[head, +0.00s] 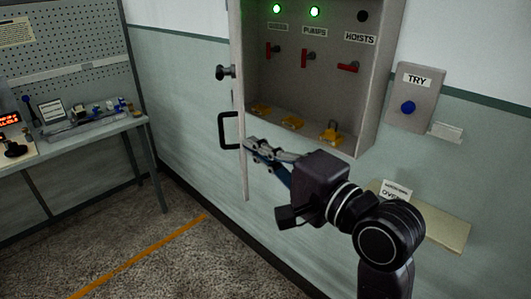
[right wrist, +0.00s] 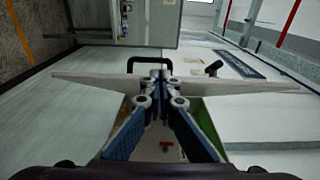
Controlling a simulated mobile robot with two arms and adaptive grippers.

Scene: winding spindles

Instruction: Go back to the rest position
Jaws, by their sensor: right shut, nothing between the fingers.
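My right gripper (head: 254,144) is shut and empty, beside the inner face of the open cabinet door (head: 241,165). In the right wrist view its closed fingers (right wrist: 160,76) point toward the door edge and the black door handle (right wrist: 150,62). I cannot tell whether the fingertips touch the door. The handle (head: 229,130) is on the door's far side in the head view, with a black knob (head: 225,72) above it. The wall cabinet (head: 368,110) stands open. My left gripper is not in view.
The cabinet holds red levers (head: 348,66), yellow padlocks (head: 331,134) and two lit green lamps (head: 314,12). A TRY box (head: 412,98) with a blue button hangs at right, above a small shelf (head: 448,228). A workbench (head: 85,130) stands left. The floor between is clear.

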